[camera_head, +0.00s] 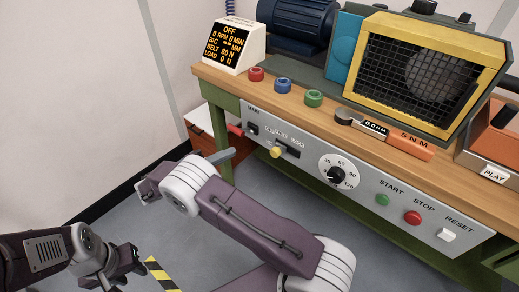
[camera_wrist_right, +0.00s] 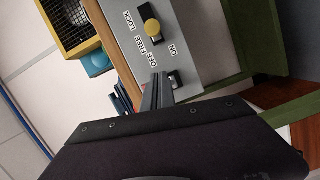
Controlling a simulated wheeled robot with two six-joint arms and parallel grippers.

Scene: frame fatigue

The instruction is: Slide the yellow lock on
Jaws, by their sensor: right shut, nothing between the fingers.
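The yellow lock (camera_head: 276,151) is a round knob on the bench's front panel, at the left part of a dark slot. It also shows in the right wrist view (camera_wrist_right: 152,27), beside the FREE and LOCK lettering. My right gripper (camera_head: 228,153) is shut and empty, left of the knob and apart from it. In the right wrist view its closed grey fingers (camera_wrist_right: 158,90) point toward the panel close to the dark main switch (camera_wrist_right: 175,79). My left gripper (camera_head: 136,256) is low at the left, far from the panel; its jaw opening is unclear.
The panel also has a main switch (camera_head: 252,129), a dial (camera_head: 337,175), a green start button (camera_head: 382,200) and a red stop button (camera_head: 412,217). A red part (camera_head: 236,130) juts out at the panel's left end. A display (camera_head: 230,47) and caged machine stand above.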

